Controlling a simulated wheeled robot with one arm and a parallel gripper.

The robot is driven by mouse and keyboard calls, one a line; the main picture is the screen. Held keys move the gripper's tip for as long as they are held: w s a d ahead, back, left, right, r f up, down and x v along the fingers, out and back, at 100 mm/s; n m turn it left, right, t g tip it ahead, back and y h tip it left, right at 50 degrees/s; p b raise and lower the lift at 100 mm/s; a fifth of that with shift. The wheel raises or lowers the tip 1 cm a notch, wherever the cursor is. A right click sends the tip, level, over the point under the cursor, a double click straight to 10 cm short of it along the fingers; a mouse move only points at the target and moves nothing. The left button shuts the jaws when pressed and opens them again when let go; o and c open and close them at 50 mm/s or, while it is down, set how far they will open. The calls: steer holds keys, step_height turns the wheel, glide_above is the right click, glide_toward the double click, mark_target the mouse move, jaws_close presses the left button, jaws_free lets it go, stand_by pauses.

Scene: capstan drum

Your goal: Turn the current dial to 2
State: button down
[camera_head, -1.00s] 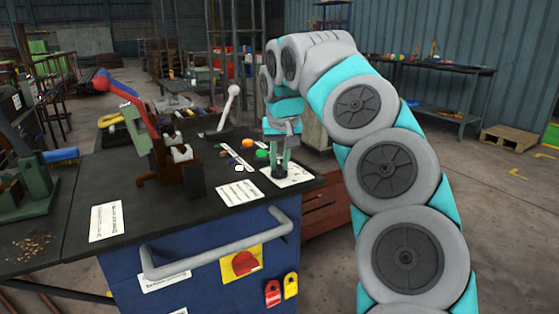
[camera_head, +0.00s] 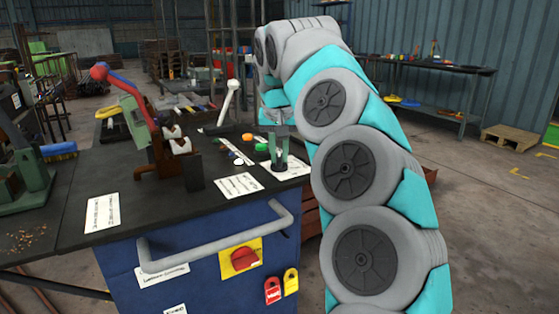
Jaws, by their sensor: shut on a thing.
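My gripper (camera_head: 279,160) points down at the right end of the dark bench top (camera_head: 130,212), over a white label plate (camera_head: 297,169). Its green fingers are shut on a small dark knob, which I take to be the current dial (camera_head: 280,168). The fingers and their shadow hide most of the dial. Its pointer and scale marks are too small to read, so I cannot tell its setting.
Left of my gripper are a green button (camera_head: 275,148), a white button (camera_head: 238,162) and a white-knobbed lever (camera_head: 231,105). A red-handled lever machine (camera_head: 140,110) stands further left. A grey rail (camera_head: 215,245), a red switch (camera_head: 243,257) and padlocks are on the blue front.

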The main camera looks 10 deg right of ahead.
steer(key=shift+w+f+m+h+b, duration=0.1)
steer(key=shift+f+m+h+b, duration=0.3)
steer(key=shift+m+b, duration=0.55)
steer(key=shift+a+r+m+b, duration=0.1)
steer(key=shift+r+m+b, duration=0.15)
steer(key=shift+m+b, duration=0.4)
steer(key=m, duration=0.1)
steer(key=m+h+p, duration=0.1)
steer(key=shift+a+r+m+g, duration=0.1)
steer(key=shift+r+m+g, duration=0.15)
steer(key=shift+m+g, duration=0.15)
steer(key=shift+m+h+p, duration=0.3)
steer(key=shift+m+p, duration=0.1)
steer(key=shift+m, duration=0.1)
steer(key=c, duration=0.8)
jaws_free()
